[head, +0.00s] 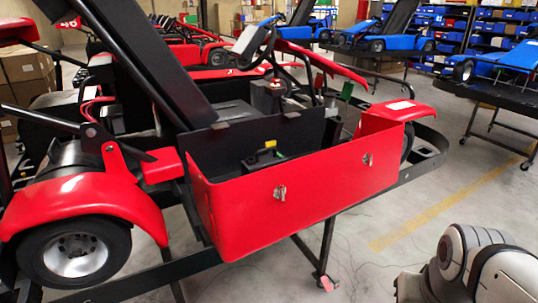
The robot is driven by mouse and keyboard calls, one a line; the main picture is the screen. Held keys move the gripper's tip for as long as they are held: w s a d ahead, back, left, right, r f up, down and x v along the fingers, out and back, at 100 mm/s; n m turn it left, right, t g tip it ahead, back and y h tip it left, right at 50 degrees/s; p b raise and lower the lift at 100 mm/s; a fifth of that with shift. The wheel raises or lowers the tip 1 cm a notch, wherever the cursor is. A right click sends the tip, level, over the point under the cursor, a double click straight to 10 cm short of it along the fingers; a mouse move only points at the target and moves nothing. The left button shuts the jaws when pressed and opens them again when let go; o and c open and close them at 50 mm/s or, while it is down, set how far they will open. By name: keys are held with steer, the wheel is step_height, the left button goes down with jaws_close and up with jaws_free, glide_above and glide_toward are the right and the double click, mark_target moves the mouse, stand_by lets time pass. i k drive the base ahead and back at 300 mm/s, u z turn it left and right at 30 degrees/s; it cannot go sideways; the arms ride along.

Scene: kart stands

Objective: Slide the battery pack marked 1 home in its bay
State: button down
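A red kart with an open side bay fills the middle of the head view. The bay has a red outer wall (300,187) with two metal latches and a black panel (228,150) behind it. Inside, a dark block (262,158) with a small yellow-green part on top shows just above the wall's edge; it may be the battery pack. No number 1 can be read on it, and its lower part is hidden by the wall, so I cannot tell how it sits. My gripper is out of view; only white and grey links of my arm show at the lower right.
A red fender and wheel (75,254) stand at the left, and another red fender (397,112) at the right. A slanted black panel rises above the bay. The kart rests on a black stand.

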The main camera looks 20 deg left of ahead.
mark_target(251, 165)
steer(key=u, duration=0.7)
steer(key=i, duration=0.8)
